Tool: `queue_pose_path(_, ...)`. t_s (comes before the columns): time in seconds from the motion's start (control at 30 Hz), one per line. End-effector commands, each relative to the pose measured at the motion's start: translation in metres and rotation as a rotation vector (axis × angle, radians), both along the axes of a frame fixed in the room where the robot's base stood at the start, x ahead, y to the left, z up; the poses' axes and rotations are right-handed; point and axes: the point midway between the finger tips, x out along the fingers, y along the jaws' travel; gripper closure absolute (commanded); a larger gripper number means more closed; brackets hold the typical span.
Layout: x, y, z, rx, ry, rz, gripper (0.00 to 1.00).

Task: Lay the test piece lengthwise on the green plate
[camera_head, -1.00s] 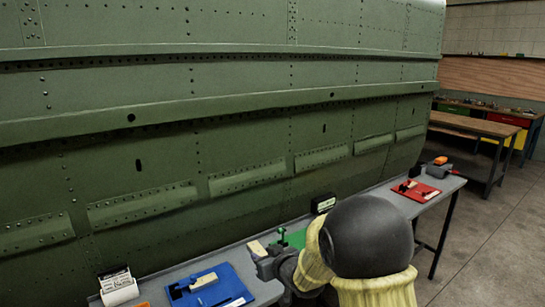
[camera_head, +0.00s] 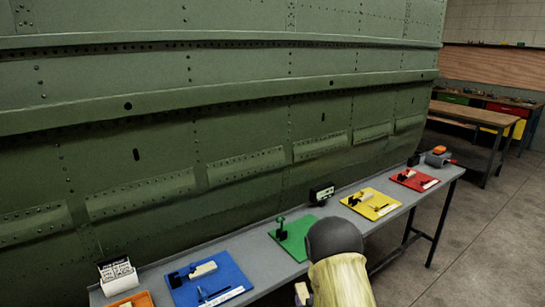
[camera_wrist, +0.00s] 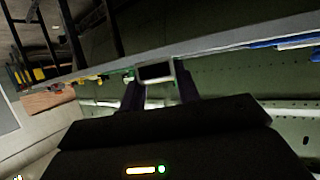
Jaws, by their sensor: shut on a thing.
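The green plate (camera_head: 298,250) lies on the grey bench, with a small green upright part and a dark block on it. My gripper (camera_wrist: 160,88) is shut in the wrist view, its two dark fingers on either side of the test piece (camera_wrist: 157,71), which shows as a dark face with a pale edge. In the head view a pale bit of the test piece (camera_head: 301,293) shows at the bottom, left of my arm and in front of the bench. My arm hides most of the gripper there. The held piece is apart from the green plate.
The blue plate (camera_head: 226,271) on the left bears a pale block and dark parts. The yellow plate (camera_head: 381,210) and red plate (camera_head: 424,187) lie to the right. A small dark display (camera_head: 321,194) stands behind the green plate. The fuselage wall (camera_head: 170,170) borders the bench.

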Motion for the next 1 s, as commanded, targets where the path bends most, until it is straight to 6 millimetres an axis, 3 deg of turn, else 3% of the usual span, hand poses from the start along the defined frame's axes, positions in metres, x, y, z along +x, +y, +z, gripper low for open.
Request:
queue_pose_path(0.13, -0.005, -0.021, -0.031, -0.001, 0.003, -0.061, 0.91)
queue_pose_path(0.5, -0.012, -0.053, -0.079, -0.001, 0.002, -0.157, 0.91)
queue_pose_path(0.77, -0.011, -0.049, -0.075, -0.003, -0.001, -0.147, 0.91)
queue_pose_path(1.0, -0.011, -0.051, -0.106, 0.001, -0.001, -0.152, 0.91)
